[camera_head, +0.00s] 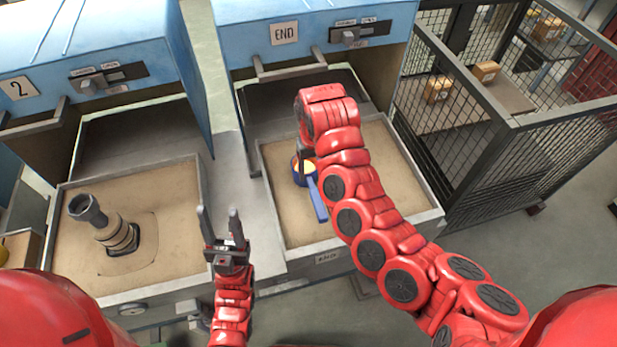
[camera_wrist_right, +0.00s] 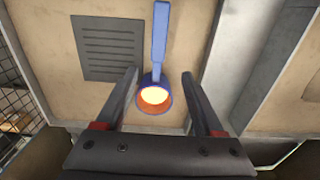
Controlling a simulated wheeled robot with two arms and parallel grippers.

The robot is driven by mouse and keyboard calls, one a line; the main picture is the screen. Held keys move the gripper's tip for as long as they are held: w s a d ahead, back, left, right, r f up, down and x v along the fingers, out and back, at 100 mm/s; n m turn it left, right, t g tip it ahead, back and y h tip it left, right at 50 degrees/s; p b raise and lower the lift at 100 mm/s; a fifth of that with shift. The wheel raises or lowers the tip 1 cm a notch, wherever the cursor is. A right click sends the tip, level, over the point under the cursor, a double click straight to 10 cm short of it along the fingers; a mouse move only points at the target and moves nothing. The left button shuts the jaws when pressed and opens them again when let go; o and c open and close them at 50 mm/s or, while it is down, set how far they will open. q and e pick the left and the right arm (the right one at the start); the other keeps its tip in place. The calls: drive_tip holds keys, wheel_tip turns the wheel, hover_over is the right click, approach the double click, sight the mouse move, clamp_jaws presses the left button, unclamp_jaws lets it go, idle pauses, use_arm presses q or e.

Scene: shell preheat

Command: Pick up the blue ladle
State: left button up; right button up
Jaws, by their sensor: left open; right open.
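The blue ladle (camera_head: 318,199) lies in the right sand-coloured tray (camera_head: 278,225), its handle pointing toward the tray's front edge. Its cup glows orange-yellow inside. In the right wrist view the ladle's cup (camera_wrist_right: 154,97) sits between the fingers of my right gripper (camera_wrist_right: 160,78), with the handle running up past the fingertips. The right gripper is open, with gaps on both sides of the cup. In the head view my right arm hides most of that gripper. My left gripper (camera_head: 222,212) is open and empty in front of the divider between the two trays.
A left tray (camera_head: 75,265) holds a grey cylindrical part (camera_head: 108,225) standing in sand. A black mesh cage (camera_head: 470,150) with boxes stands at the right. A dark slotted plate (camera_wrist_right: 108,48) shows beside the ladle.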

sight(314, 190)
wheel_tip(314, 190, down, 7)
drive_tip(key=shift+w+d+r+p, duration=0.1)
drive_tip(key=shift+p, duration=1.05)
drive_tip(key=shift+w+f+p, duration=0.1)
drive_tip(key=shift+w+f, duration=0.05)
drive_tip(key=shift+f, duration=0.9)
drive_tip(key=shift+w+f+p, duration=0.1)
drive_tip(key=shift+w+f, duration=0.1)
drive_tip(key=shift+f, duration=0.9)
drive_tip(key=shift+w+f+p, duration=0.1)
drive_tip(key=shift+w+f, duration=0.05)
drive_tip(key=shift+f, duration=0.9)
clamp_jaws()
